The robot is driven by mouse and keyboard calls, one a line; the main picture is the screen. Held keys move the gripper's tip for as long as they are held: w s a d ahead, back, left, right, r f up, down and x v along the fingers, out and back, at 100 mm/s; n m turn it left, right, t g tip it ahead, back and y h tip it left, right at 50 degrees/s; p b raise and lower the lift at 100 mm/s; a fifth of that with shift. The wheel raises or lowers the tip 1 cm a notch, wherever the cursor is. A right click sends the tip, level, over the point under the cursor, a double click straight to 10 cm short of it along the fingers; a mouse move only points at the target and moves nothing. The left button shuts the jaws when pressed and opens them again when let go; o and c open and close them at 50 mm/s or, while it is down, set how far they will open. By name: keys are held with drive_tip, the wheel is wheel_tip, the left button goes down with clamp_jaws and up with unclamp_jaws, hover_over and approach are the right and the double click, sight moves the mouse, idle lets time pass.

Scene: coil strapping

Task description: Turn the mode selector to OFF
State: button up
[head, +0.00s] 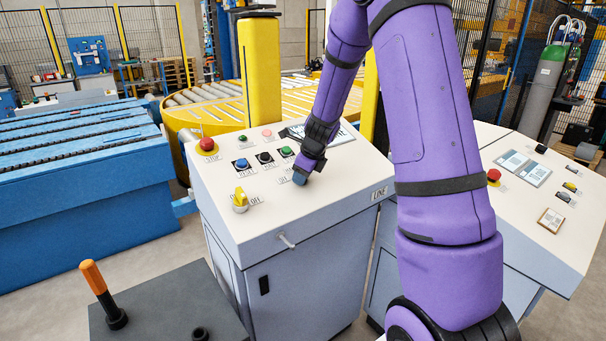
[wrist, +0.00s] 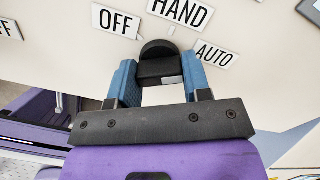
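The mode selector (wrist: 160,62) is a black knob on the pale panel, in the wrist view. Its labels fan out above it: OFF (wrist: 115,22) at left, HAND (wrist: 180,11) at top and AUTO (wrist: 214,55) at right. Which label the knob points to is not clear. In the head view my gripper (head: 300,177) is low over the right part of the console top and hides the selector.
On the same console (head: 300,215) are a red stop button (head: 207,144), several coloured push buttons and a yellow switch (head: 240,200) at the front left. A second console (head: 530,215) stands at right. An orange-handled lever (head: 98,285) stands at front left. Blue conveyors lie far left.

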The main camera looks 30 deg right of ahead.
drive_tip(key=shift+n, duration=0.4)
drive_tip(key=n, duration=1)
drive_tip(key=shift+g, duration=0.3)
drive_tip(key=n, duration=0.3)
drive_tip(key=shift+w+n, duration=0.1)
drive_tip(key=shift+n, duration=0.2)
drive_tip(key=n, duration=0.4)
drive_tip(key=shift+n, duration=0.3)
drive_tip(key=n, duration=0.4)
drive_tip(key=shift+n+g, duration=0.3)
drive_tip(key=shift+n, duration=0.1)
